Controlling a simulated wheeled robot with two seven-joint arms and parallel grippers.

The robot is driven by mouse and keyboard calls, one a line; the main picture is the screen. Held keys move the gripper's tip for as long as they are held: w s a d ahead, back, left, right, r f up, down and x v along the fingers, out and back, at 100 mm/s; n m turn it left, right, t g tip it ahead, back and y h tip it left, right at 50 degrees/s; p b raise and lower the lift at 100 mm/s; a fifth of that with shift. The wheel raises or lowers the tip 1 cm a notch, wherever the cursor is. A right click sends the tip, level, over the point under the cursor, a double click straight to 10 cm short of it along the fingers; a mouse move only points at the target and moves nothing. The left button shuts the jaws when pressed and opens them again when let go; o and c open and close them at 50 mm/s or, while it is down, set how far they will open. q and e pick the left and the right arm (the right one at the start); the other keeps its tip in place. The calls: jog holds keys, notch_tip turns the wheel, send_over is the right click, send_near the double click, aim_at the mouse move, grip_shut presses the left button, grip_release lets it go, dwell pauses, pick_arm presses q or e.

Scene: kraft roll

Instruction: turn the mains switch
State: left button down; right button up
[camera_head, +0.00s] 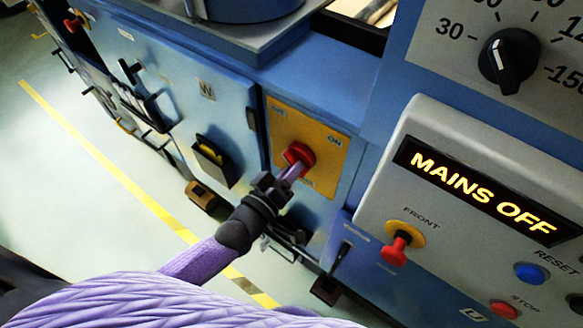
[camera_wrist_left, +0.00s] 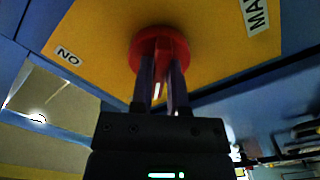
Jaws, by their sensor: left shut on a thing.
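The mains switch is a red rotary knob (camera_head: 298,154) on a yellow plate (camera_head: 318,180) set in the blue cabinet front. The plate carries an ON label at its upper right and another label at its upper left. My left gripper (camera_head: 292,170) reaches the knob from below and is shut on it. In the left wrist view, the two fingers (camera_wrist_left: 161,85) are on the red knob (camera_wrist_left: 158,45), hiding part of it. The yellow plate (camera_wrist_left: 100,30) lies behind, with its ON label at left. A lit sign (camera_head: 482,190) reads MAINS OFF. My right gripper is out of view.
A grey control panel (camera_head: 400,165) at right carries a red knob marked FRONT (camera_head: 395,250), a blue RESET button (camera_head: 530,273) and a red STOP button (camera_head: 505,309). A black dial (camera_head: 508,60) sits above. Levers (camera_head: 335,275) protrude below. Open floor lies at left.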

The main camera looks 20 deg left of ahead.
pick_arm(q)
jog(key=c, duration=0.6)
grip_release()
jog(key=v, duration=1)
jog(key=shift+p, duration=0.3)
